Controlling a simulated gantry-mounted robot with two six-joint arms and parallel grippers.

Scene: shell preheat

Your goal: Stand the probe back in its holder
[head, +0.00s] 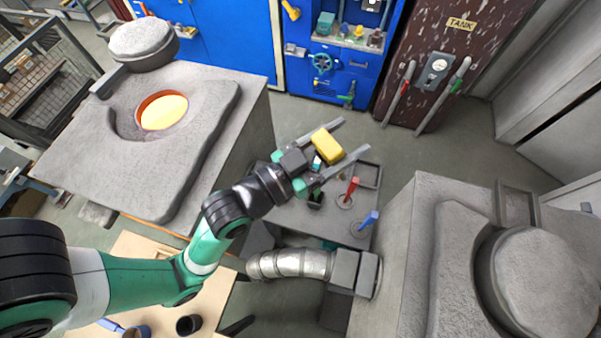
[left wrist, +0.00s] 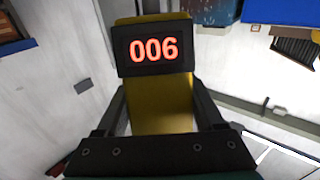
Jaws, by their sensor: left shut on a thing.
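The probe (head: 327,146) has a yellow body and sits between the two long grey fingers of my left gripper (head: 353,137). In the left wrist view the probe (left wrist: 160,107) shows a black display with red digits reading 006. My left gripper is shut on its yellow body, above the small grey table (head: 290,213) in the head view. A small dark item (head: 315,199) stands on that table below the gripper; I cannot tell whether it is the holder. The probe's lower end is hidden. My right gripper is not in view.
A furnace with a glowing opening (head: 162,112) is at left. A grey block with a round lid (head: 545,275) is at right, near a metal duct (head: 295,263).

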